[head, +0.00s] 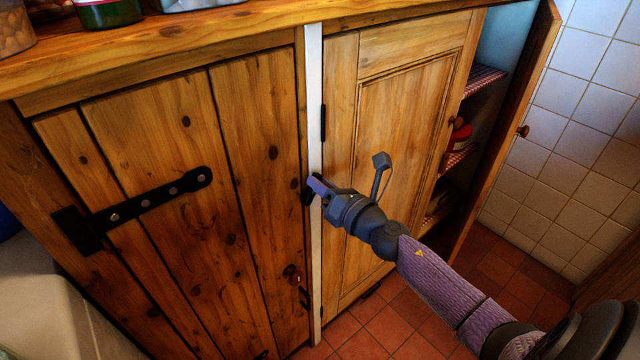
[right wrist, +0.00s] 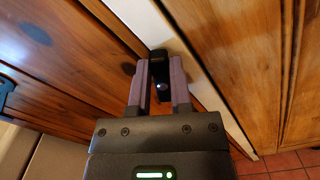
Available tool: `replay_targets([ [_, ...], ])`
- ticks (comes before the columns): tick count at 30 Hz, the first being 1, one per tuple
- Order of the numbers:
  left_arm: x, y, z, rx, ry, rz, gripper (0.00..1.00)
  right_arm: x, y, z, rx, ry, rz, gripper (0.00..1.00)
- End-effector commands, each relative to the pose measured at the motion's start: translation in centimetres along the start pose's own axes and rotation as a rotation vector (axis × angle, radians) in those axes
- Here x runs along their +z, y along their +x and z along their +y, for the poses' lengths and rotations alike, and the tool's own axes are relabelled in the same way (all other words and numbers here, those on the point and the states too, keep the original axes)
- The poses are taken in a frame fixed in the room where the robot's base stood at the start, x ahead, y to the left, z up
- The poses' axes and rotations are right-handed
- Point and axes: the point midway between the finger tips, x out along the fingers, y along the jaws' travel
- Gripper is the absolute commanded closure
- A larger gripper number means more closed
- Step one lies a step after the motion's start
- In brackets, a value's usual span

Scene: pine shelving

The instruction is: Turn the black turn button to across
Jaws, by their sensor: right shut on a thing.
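The black turn button (head: 307,197) sits at the edge of the left plank door (head: 190,190), beside the white upright strip (head: 314,120). In the right wrist view the button (right wrist: 159,57) shows between two purplish fingers, with a small bright screw on it. My right gripper (head: 318,187) is shut on the button, reaching in from the lower right. The fingers hide part of the button, so I cannot tell its exact angle. The left door is closed against the strip. My left gripper is not in view.
A panelled door (head: 400,150) stands right of the strip, with an open shelf bay (head: 470,130) and a swung-out door (head: 513,120) beyond. Jars (head: 108,12) stand on the wooden top (head: 180,45). A black strap hinge (head: 140,205) crosses the left door.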

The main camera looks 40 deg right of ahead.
Motion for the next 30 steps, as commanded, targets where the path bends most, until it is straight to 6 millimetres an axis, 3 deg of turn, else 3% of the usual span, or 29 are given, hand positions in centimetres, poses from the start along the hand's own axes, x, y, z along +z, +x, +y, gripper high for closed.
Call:
replay_targets([
  [12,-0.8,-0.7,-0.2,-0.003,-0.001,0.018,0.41,-0.1,0.0,-0.8,-0.001,0.394,-0.001,1.0],
  [30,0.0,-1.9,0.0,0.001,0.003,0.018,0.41,-0.7,0.0,-1.6,-0.001,0.9,-0.001,1.0],
])
